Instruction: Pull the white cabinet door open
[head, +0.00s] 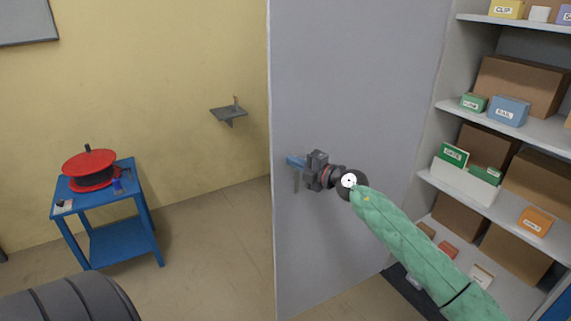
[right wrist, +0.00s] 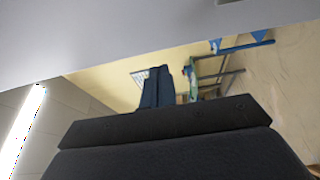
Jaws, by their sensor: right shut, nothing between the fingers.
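The white cabinet door (head: 345,90), grey-white in this light, stands swung open in the head view, with the cabinet's shelves exposed to its right. Its free edge is at the left. My right gripper (head: 297,162) is in front of the door face near that edge, its blue fingers pointing left. A thin grey upright piece, perhaps the handle (head: 296,183), shows just below the fingers. In the right wrist view the fingers (right wrist: 157,88) are together and empty, and the pale door surface (right wrist: 130,35) fills the top. Whether they touch the door is unclear. My left gripper is out of view.
Cabinet shelves (head: 535,130) at the right hold cardboard boxes and small labelled boxes. A blue cart (head: 125,245) with a red round object (head: 90,160) stands at the left. A small grey wall shelf (head: 228,114) is behind. The floor between cart and door is clear.

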